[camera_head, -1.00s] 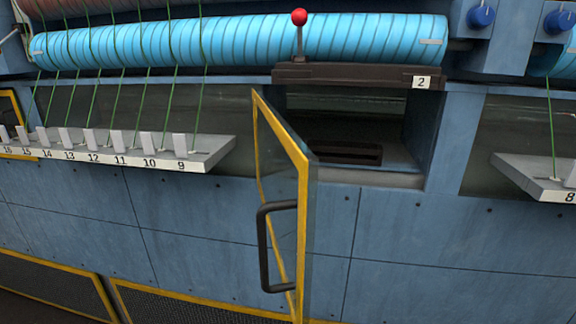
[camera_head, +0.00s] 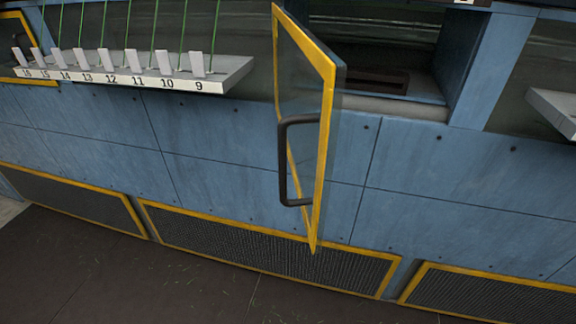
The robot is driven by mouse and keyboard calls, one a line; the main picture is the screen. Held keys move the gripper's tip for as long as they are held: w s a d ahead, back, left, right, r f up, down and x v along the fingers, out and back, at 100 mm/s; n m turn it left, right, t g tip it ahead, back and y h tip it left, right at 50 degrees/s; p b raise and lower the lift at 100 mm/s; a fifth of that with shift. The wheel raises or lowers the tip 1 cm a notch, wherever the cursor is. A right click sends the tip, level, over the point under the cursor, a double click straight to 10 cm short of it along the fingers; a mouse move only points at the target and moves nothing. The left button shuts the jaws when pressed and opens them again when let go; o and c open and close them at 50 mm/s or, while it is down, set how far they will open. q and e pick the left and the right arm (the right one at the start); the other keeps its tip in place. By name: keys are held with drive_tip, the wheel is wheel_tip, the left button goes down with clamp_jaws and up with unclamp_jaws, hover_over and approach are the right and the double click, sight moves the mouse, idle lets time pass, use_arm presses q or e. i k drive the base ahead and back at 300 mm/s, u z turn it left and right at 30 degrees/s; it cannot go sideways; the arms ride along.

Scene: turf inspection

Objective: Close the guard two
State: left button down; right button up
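The guard (camera_head: 326,130) is a clear panel in a yellow frame, in the upper middle of the head view. It stands swung open, sticking out from the blue machine front. Its black handle (camera_head: 283,165) is on the near face. Behind and right of it the opening (camera_head: 385,60) is uncovered, with a dark slot inside. The number 2 plate seen earlier is almost wholly cut off at the top edge. Neither of my grippers is in view.
A white numbered shelf (camera_head: 215,78) with green threads juts out at the upper left. Another shelf (camera_head: 556,108) juts out at the right edge. Yellow-framed mesh panels (camera_head: 260,250) line the machine's base. The dark floor (camera_head: 130,275) in front is clear.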

sight(292, 86)
drive_tip(key=u, duration=0.4)
drive_tip(key=k, duration=0.6)
drive_tip(key=z, duration=1.55)
